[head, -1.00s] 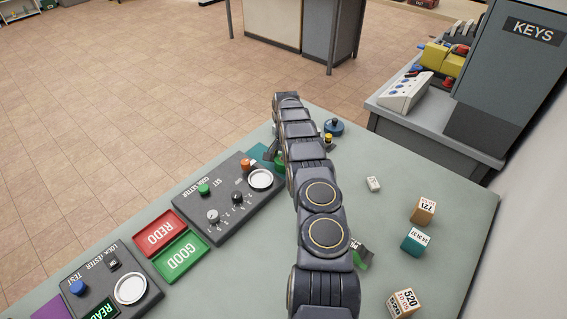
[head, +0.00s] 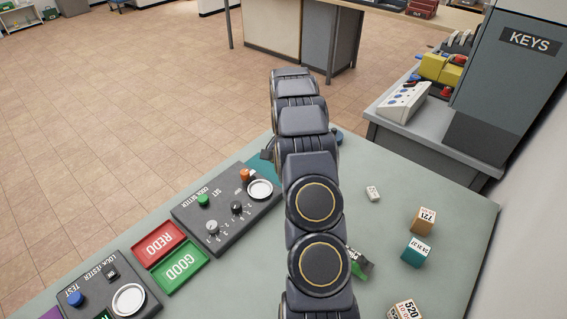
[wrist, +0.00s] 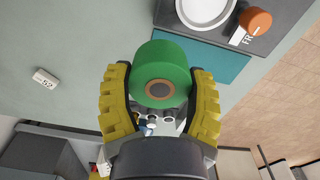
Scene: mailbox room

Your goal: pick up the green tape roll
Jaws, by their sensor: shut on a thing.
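The green tape roll (wrist: 157,70) is a thick green ring with a brown core, seen in the wrist view. My gripper (wrist: 160,88) has its yellow padded fingers closed on both sides of the roll. The roll looks held clear of the table, in front of the teal mat (wrist: 207,64). In the head view my arm hides the gripper and the roll.
The code setter box (head: 222,221) and the red REDO tray (head: 159,242) and green GOOD tray (head: 181,261) lie left of my arm. A teal block (head: 416,252), a tan block (head: 423,221) and a small white block (head: 373,193) stand at the right.

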